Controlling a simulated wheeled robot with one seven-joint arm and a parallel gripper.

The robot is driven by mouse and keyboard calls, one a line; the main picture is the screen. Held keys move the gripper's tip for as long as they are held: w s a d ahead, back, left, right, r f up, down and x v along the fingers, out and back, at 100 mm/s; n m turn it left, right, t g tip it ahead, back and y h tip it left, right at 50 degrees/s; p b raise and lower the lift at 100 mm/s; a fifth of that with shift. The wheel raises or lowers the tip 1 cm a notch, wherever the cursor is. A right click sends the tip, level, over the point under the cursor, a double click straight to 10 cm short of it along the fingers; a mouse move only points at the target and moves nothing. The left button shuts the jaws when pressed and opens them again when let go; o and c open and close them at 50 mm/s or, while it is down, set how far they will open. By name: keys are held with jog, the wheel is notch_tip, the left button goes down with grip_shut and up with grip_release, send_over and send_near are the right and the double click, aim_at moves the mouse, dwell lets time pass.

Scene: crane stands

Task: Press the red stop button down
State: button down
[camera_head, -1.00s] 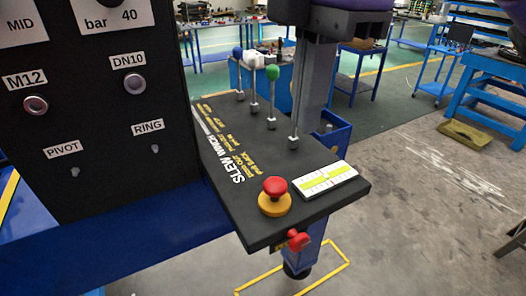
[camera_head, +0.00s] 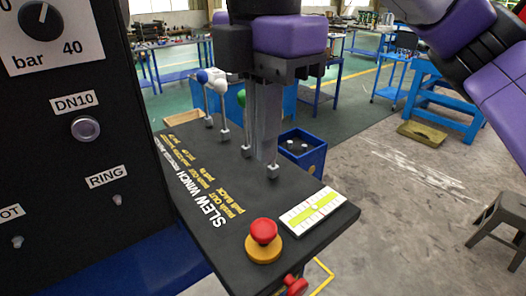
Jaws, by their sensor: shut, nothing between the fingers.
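The red stop button (camera_head: 263,232) is a red mushroom head on a yellow round base (camera_head: 263,250). It stands raised near the front of the black control panel (camera_head: 215,255), and nothing covers it. My gripper (camera_head: 264,155) hangs from the top centre with its grey fingers pointing down, shut and empty. The fingers show above and behind the button in the picture, over the lever area, apart from the button. The fingertips are hard to separate from the lever stem by them.
Several levers (camera_head: 223,134) with ball knobs stand behind the button. A yellow-green level gauge (camera_head: 314,208) lies right of it. A tall black cabinet (camera_head: 75,150) with dials stands close on the left.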

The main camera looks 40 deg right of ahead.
aim_at(264, 226)
notch_tip(264, 226, down, 12)
jog(key=shift+r+p, duration=0.1)
jog(key=shift+p, duration=0.55)
jog(key=shift+f, duration=0.2)
